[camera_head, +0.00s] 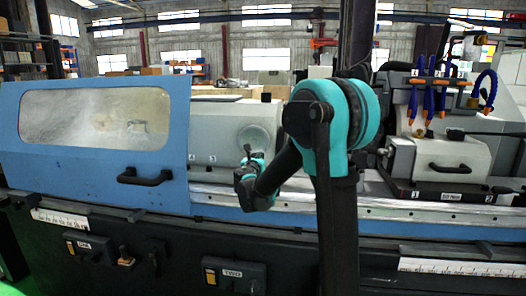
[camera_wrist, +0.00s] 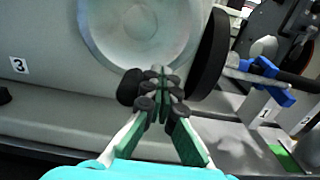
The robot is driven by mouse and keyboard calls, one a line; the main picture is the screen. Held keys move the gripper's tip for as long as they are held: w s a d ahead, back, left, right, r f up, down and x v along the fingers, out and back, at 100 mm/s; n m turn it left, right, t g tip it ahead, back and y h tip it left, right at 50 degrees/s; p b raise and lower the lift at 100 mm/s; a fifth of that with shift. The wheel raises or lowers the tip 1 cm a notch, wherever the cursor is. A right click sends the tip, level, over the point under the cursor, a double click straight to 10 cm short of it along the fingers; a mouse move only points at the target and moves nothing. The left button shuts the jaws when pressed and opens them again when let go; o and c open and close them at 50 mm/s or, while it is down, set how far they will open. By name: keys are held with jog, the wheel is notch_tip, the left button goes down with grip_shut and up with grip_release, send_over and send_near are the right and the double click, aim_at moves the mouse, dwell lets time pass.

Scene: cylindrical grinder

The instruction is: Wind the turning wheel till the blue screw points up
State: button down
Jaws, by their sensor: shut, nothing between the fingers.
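The turning wheel (camera_head: 252,138) seems to be the pale round disc on the grey machine head. It fills the top of the wrist view (camera_wrist: 150,45), its upper part cut off. A black knob (camera_wrist: 129,87) shows at its lower edge, just left of my fingertips; I cannot tell if they touch. My gripper (camera_wrist: 158,75) is shut and empty in front of the disc's lower edge. In the head view my gripper (camera_head: 248,150) is small against the disc. A blue part (camera_wrist: 262,80), perhaps the blue screw, sits around a grey rod at right and points sideways, tilted.
A black round plate (camera_wrist: 210,55) stands edge-on close right of my fingers. A blue guard with a window (camera_head: 95,115) and black handle (camera_head: 145,177) closes off the left. A grey unit (camera_head: 450,160) with blue hoses stands at right.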

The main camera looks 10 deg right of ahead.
jog(key=v, duration=0.9)
jog(key=shift+a, duration=0.15)
dwell(0.5)
